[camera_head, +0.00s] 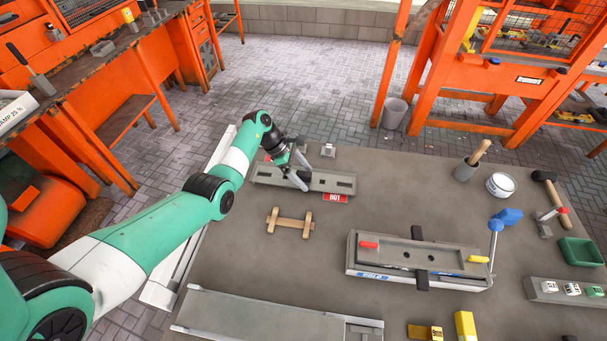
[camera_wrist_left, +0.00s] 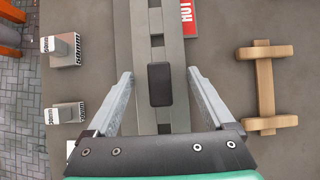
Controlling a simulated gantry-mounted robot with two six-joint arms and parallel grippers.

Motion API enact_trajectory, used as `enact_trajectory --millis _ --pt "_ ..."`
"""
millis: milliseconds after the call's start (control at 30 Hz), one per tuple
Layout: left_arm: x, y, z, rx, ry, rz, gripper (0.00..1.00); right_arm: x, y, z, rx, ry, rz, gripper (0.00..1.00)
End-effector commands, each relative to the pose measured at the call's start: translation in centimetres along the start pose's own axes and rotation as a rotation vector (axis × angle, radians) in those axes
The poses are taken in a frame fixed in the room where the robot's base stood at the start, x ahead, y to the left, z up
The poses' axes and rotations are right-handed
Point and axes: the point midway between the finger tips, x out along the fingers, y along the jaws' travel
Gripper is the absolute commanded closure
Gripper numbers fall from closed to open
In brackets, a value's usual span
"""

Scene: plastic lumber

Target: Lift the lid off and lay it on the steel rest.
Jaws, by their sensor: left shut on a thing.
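A long grey metal bar with dark slots (camera_head: 330,182), seemingly the lid, lies at the back left of the bench, beside a red HOT label (camera_head: 335,198). In the left wrist view the bar (camera_wrist_left: 177,50) runs up the picture, with a dark block (camera_wrist_left: 159,84) at its middle. My left gripper (camera_head: 290,172) is over the bar, its two fingers (camera_wrist_left: 159,74) along opposite long sides, shut on it. I cannot tell whether the bar is raised. Which piece is the steel rest is unclear; a long grey tray (camera_head: 265,318) lies at the front left. My right gripper is out of view.
A wooden H-shaped piece (camera_head: 290,223) lies in front of the bar. A grey mould (camera_head: 390,257) with a blue-handled clamp (camera_head: 500,225) stands at the middle right. A small steel block (camera_head: 328,150) is behind the bar. A pot (camera_head: 466,170) and tin (camera_head: 500,186) stand farther right.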

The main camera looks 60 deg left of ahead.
Motion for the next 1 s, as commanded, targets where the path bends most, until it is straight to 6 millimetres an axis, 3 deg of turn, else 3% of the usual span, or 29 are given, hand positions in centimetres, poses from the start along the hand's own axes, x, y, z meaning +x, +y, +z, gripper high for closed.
enact_trajectory --millis 467,500,567,1000 --pt "0.30 0.04 -0.17 0.001 -0.001 0.001 1.00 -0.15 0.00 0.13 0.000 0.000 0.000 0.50" --pt "0.30 0.04 -0.17 0.001 -0.001 0.001 0.08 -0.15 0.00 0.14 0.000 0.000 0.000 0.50" --pt "0.31 0.03 -0.18 0.001 -0.001 0.001 0.00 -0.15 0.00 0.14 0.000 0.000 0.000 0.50" --pt "-0.10 -0.01 0.06 0.000 0.000 0.000 0.00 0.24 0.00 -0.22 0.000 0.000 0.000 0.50"
